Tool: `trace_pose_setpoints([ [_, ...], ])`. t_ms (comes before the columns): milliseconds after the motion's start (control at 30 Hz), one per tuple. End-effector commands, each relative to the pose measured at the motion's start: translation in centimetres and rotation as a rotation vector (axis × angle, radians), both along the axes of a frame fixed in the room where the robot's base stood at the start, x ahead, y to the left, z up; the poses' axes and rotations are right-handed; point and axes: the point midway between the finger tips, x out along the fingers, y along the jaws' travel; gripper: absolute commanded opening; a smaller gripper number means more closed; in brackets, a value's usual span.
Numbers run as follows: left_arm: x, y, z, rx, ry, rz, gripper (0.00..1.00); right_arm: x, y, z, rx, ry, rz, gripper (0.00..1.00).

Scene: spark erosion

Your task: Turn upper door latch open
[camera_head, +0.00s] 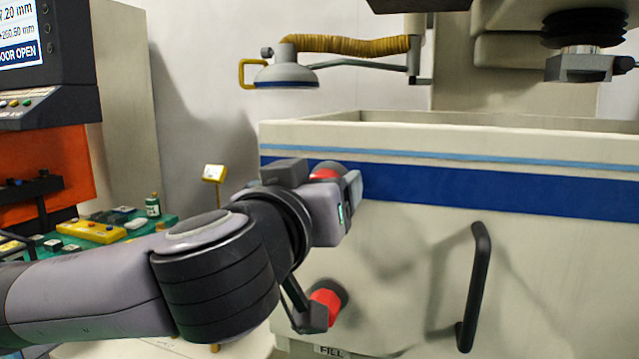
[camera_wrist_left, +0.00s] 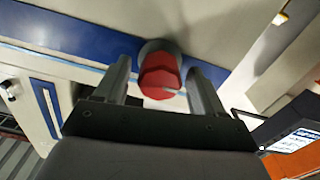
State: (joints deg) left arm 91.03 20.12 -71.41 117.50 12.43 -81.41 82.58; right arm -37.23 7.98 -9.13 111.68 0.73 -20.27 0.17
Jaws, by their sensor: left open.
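The upper door latch (camera_head: 325,172) has a red knob on a dark round base, on the blue band of the machine's pale door. My left gripper (camera_head: 322,180) is at this latch, partly covering it in the head view. In the left wrist view the red latch knob (camera_wrist_left: 160,76) sits between the two spread fingers of the gripper (camera_wrist_left: 158,68), with a gap on each side. The gripper is open and holds nothing. A lower red latch (camera_head: 326,303) shows below, partly hidden by a dark part. My right gripper is not in view.
A black door handle (camera_head: 475,287) stands out to the right of the latches. A lamp (camera_head: 287,74) on a jointed arm hangs above the tank edge. A screen (camera_head: 20,40) reading "DOOR OPEN" and a green bench (camera_head: 120,232) with small items are at the left.

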Motion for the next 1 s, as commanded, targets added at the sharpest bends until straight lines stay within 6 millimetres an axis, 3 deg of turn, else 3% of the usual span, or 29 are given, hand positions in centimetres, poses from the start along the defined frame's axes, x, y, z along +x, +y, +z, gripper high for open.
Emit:
trace_pose_setpoints([
  [167, 0.0, 0.0, 0.0, 0.0, 0.0, -0.001, 0.7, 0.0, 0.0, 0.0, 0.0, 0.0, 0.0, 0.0],
  [333, -0.1, 0.0, 0.0, 0.0, 0.0, -0.001, 0.15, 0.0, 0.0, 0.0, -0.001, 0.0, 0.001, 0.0],
  [667, -0.1, 0.0, -0.1, 0.019, -0.006, -0.002, 0.15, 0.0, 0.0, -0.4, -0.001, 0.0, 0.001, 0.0],
  [1000, -0.1, -0.1, -0.3, 0.168, -0.054, -0.003, 0.15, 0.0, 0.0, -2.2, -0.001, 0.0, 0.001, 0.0],
])
